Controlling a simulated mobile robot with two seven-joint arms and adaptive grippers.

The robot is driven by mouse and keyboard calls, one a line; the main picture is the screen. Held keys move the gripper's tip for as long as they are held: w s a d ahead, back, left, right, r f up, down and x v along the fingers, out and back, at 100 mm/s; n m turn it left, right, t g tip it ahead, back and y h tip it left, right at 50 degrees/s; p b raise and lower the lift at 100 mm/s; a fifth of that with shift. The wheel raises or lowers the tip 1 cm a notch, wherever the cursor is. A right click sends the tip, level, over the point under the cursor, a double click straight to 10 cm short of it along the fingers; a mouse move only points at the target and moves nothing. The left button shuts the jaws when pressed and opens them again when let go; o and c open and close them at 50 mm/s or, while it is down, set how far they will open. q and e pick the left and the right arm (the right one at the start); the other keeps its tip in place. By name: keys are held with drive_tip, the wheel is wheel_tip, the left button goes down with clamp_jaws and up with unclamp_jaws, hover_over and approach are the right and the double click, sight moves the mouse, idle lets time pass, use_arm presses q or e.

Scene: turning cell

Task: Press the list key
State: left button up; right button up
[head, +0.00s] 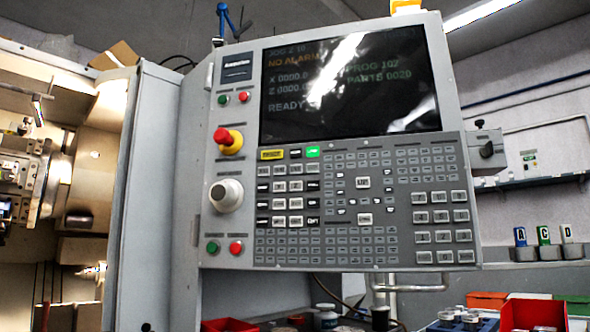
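The control panel (350,258) of the machine fills the middle of the head view, with its keypad below the screen (349,85). A larger white key (363,183) stands near the middle of the keypad; its label may read LIST, but the lettering is too small to be sure. Another white key (365,219) sits below it, its label also unclear. The screen shows NO ALARM and READY. Neither of my grippers is in view, and nothing covers the keypad.
A red and yellow emergency stop (229,141) and a grey knob (226,195) protrude at the panel's left. A metal handle (412,286) runs under the panel. The open lathe interior is at left. A red bin (533,314) and marked holders (543,241) are at right.

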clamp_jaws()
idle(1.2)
